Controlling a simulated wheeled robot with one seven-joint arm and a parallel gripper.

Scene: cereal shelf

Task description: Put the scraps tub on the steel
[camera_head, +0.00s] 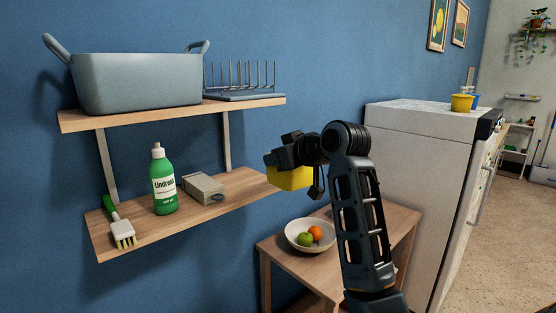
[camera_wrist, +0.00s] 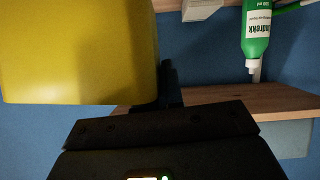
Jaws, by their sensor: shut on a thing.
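A yellow tub (camera_head: 290,179), which looks like the scraps tub, hangs in my gripper (camera_head: 284,162). My gripper is shut on it, in the air at the right end of the lower shelf. In the wrist view the yellow tub (camera_wrist: 80,50) fills the upper left; its contents do not show. I cannot tell for sure which surface is the steel. A white-grey appliance (camera_head: 415,150) with a pale flat top stands to the right, apart from the tub.
The lower wooden shelf (camera_head: 238,191) holds a green bottle (camera_head: 164,185), a brush (camera_head: 121,232) and a grey box (camera_head: 203,187). The upper shelf holds a large grey basin (camera_head: 138,82) and a rack (camera_head: 240,85). A fruit bowl (camera_head: 297,243) stands on a low table. Small yellow (camera_head: 462,102) and blue containers stand on the appliance.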

